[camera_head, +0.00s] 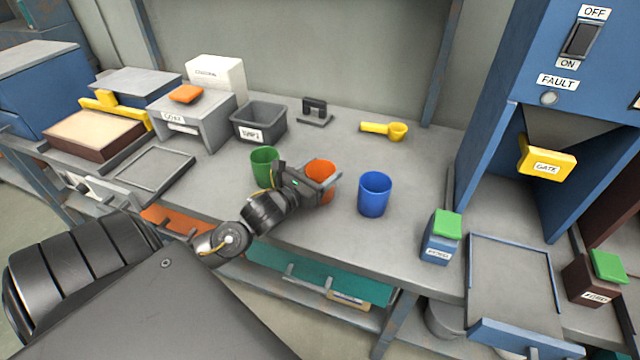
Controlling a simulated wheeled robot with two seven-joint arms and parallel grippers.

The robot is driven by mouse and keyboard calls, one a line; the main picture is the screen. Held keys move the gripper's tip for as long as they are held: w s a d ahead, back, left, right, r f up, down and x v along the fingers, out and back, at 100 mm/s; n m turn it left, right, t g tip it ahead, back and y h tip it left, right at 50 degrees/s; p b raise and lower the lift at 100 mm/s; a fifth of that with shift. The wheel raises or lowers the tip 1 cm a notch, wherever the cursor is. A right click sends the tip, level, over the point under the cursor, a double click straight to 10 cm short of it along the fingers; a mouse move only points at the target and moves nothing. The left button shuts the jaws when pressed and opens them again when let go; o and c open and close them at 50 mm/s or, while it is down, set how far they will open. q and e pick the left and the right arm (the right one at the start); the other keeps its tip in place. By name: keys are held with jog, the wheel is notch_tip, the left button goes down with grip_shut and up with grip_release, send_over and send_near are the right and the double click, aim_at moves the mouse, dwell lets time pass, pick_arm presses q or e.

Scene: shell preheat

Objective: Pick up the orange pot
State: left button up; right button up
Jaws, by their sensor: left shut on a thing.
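The orange pot (321,171) stands on the grey workbench (420,165), between a green pot (263,165) and a blue pot (375,194). My left gripper (322,184) reaches in from the left and is shut on the orange pot. The gripper covers much of the pot's front and left side. I cannot tell whether the pot's base touches the bench. My right gripper is not in view.
The blue pot stands close on the right, the green one close on the left. Behind are a grey bin (259,122), a black stand (315,110) and a yellow scoop (386,130). A blue machine (500,150) with a yellow gate handle (546,158) rises at right.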

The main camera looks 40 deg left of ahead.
pick_arm(q)
jog(key=c, duration=0.5)
jog(key=shift+o, duration=0.2)
